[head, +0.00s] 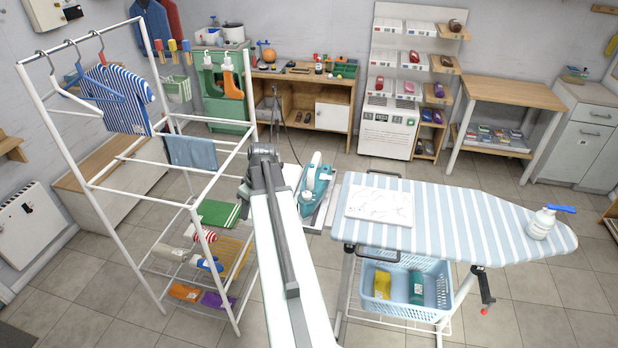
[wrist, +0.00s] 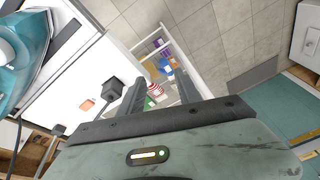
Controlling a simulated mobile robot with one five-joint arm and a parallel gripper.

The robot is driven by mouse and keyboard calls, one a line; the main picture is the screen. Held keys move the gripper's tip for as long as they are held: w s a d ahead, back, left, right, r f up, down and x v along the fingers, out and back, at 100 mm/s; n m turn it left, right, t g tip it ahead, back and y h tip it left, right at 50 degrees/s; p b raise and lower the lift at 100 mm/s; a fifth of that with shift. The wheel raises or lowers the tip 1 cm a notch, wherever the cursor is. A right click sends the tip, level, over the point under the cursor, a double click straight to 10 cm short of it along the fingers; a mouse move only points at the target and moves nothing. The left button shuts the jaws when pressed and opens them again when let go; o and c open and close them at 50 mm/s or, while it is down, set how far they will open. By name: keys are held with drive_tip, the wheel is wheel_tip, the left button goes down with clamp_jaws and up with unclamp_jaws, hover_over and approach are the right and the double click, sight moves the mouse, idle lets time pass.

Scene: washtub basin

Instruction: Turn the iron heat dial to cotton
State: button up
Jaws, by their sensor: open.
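The teal and white iron (head: 316,182) stands on a rest at the left end of the ironing board in the head view. Part of it shows at the left edge of the wrist view (wrist: 28,62). A pale round part (wrist: 6,50) shows on it there; I cannot tell whether it is the heat dial. No dial marks can be read. My gripper (head: 264,152) is to the left of the iron in the head view, apart from it. In the wrist view my gripper (wrist: 158,88) is open, with nothing between its fingers.
The striped ironing board (head: 460,215) extends right, with a marble-patterned slab (head: 379,206) and a spray bottle (head: 542,224) on it. A blue basket (head: 405,284) sits below. A white drying rack (head: 110,205) stands left. Open floor lies behind the board.

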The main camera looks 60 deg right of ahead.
drive_tip(key=t+h+p, duration=0.1)
drive_tip(key=t+p, duration=0.1)
drive_tip(key=p, duration=0.2)
approach(307, 194)
drive_tip(key=b+x, duration=0.7)
drive_tip(key=shift+d+f, duration=0.2)
drive_tip(key=shift+f, duration=0.15)
drive_tip(key=shift+w+f+b, duration=0.3)
drive_tip(key=shift+b, duration=0.25)
drive_tip(key=shift+r, duration=0.1)
clamp_jaws()
drive_tip(key=shift+a, duration=0.15)
drive_tip(key=shift+m, duration=0.3)
